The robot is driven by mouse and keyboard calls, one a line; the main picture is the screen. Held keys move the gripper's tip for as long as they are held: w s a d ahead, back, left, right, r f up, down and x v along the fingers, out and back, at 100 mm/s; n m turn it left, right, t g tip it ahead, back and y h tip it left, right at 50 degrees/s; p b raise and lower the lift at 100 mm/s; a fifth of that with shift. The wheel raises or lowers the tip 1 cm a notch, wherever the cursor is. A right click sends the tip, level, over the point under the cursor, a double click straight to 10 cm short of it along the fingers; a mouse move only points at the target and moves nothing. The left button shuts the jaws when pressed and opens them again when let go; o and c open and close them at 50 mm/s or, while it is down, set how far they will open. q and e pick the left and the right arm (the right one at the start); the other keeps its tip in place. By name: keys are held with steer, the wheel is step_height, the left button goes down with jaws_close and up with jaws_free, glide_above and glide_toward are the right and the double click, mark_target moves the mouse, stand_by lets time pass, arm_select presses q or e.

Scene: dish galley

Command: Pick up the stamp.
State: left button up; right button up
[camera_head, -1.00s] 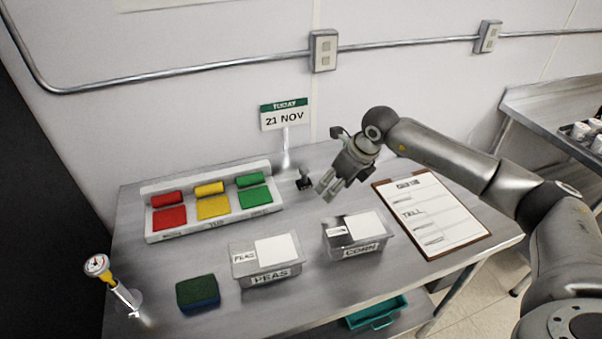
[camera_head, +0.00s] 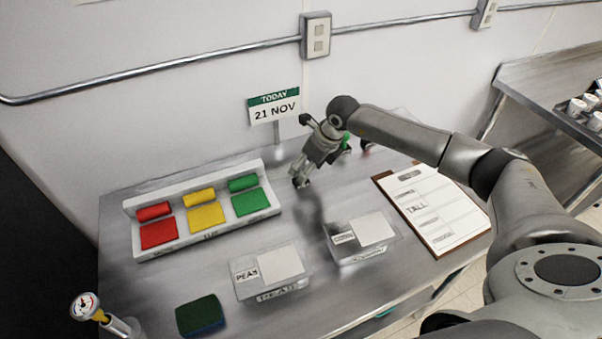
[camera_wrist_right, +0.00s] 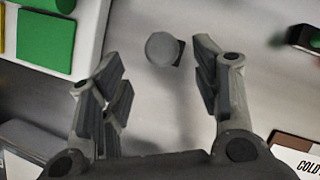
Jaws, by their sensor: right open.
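The stamp shows in the right wrist view as a round grey knob (camera_wrist_right: 163,48) seen from above, on the steel table. It lies just beyond my right fingertips, in line with the gap between them. My right gripper (camera_wrist_right: 160,72) is open and empty, with one finger on each side of the view. In the head view my right gripper (camera_head: 302,174) points down over the table behind the bins, and it mostly hides the stamp. Whether a finger touches the stamp I cannot tell. My left gripper is not in view.
A white tray (camera_head: 207,233) of red, yellow and green pads stands left of the gripper. A date sign (camera_head: 274,108) is behind. Clear bins marked PEAS (camera_head: 272,294) and CORN (camera_head: 370,254) are in front. A clipboard (camera_head: 448,240) lies right, and small green (camera_head: 346,141) and dark items behind.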

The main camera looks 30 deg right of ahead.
steer(key=shift+w+a+f, duration=0.1)
steer(key=shift+w+f, duration=0.1)
steer(key=shift+f, duration=0.05)
steer(key=shift+w+f+p, duration=0.25)
steer(key=shift+f+p, duration=0.05)
steer(key=shift+p, duration=0.05)
steer(key=x, duration=0.2)
steer(key=p+x, duration=0.1)
steer(key=shift+w+f+p, duration=0.25)
steer(key=shift+f+p, duration=0.05)
steer(key=shift+f, duration=0.05)
steer(key=shift+w+f, duration=0.1)
steer(key=shift+f, duration=0.25)
steer(key=c, duration=0.4)
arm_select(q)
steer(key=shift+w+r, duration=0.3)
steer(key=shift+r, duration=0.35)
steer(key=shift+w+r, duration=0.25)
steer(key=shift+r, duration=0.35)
arm_select(e)
steer(key=c, duration=0.5)
